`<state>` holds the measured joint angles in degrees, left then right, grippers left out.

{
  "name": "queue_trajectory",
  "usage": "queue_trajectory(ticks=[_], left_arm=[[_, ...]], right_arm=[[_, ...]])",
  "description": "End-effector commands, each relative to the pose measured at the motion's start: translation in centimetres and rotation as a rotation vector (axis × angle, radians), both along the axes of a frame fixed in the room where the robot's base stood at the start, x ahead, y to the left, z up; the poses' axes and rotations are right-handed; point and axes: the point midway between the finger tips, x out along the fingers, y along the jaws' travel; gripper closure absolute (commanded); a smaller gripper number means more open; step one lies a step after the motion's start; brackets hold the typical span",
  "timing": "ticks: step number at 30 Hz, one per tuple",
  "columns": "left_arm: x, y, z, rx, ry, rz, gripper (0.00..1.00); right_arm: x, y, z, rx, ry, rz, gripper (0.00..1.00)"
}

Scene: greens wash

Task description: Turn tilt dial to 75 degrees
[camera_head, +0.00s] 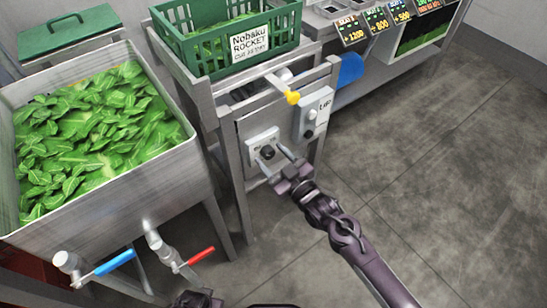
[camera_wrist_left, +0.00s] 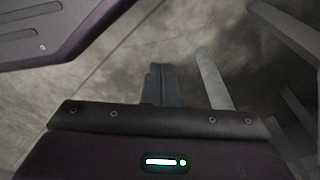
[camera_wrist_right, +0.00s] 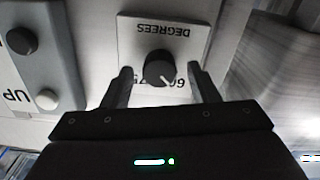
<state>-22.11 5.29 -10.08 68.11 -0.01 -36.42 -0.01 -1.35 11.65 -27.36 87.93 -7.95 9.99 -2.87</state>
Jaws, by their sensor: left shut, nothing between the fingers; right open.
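The tilt dial is a dark round knob (camera_wrist_right: 158,68) on a white plate (camera_wrist_right: 188,30) marked DEGREES, which appears upside down in the right wrist view. Its white mark points to the lower right, towards a partly hidden number that looks like 60. The dial also shows in the head view (camera_head: 267,153) on the metal stand. My right gripper (camera_wrist_right: 159,72) is open, with one finger on each side of the knob. I cannot tell whether the fingers touch it. My left gripper (camera_wrist_left: 160,68) is shut and empty over the grey floor.
A plate marked UP with two buttons (camera_head: 314,112) sits right of the dial. A yellow-tipped lever (camera_head: 292,97) sticks out above. A green crate (camera_head: 215,66) stands on the stand. A sink basin (camera_head: 175,160) of leaves, with blue and red tap handles (camera_head: 115,262), is at the left.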

Motion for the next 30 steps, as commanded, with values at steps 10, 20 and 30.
queue_trajectory(ticks=[10, 20, 30], left_arm=[[0.0, 0.0, 0.0, 0.000, 0.000, 0.000, 1.00], [-0.1, 0.0, 0.1, 0.000, -0.002, 0.000, 1.00], [-2.2, 0.5, -0.8, 0.002, 0.011, -0.001, 1.00]], right_arm=[[0.0, 0.0, 0.0, -0.001, 0.001, 0.000, 0.80], [0.0, 0.0, 0.0, 0.017, 0.014, 0.000, 0.91], [-0.1, 0.0, 0.2, 0.170, 0.126, 0.000, 0.91]])
